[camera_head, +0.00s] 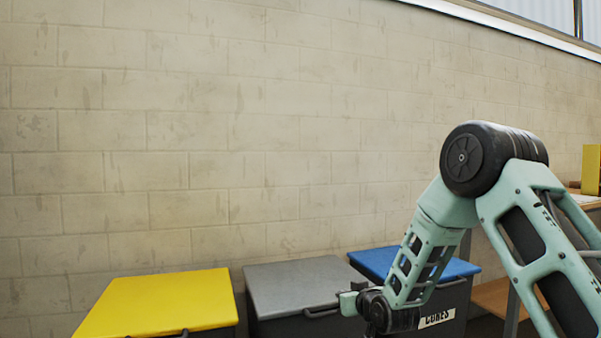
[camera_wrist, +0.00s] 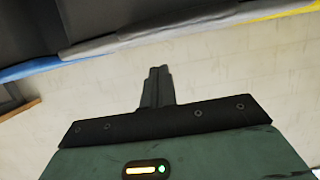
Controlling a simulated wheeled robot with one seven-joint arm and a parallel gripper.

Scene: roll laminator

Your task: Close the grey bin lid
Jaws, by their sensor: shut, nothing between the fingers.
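The grey bin lid (camera_head: 300,284) lies flat over its dark bin, between the yellow and blue lids, with a handle on its front edge. It looks closed; I cannot see a gap under it. In the wrist view the grey lid (camera_wrist: 150,42) shows as a thin edge near the top. My gripper (camera_wrist: 160,72) is shut and empty, its fingers pointing toward the lid edges in that view. In the head view my wrist is at the front right corner of the grey lid and hides part of it. I cannot tell whether it touches.
A yellow-lidded bin (camera_head: 160,302) stands left and a blue-lidded bin (camera_head: 400,262) right, both lids down. A block wall (camera_head: 200,150) rises close behind the bins. A wooden bench (camera_head: 592,202) with a yellow object stands at the far right.

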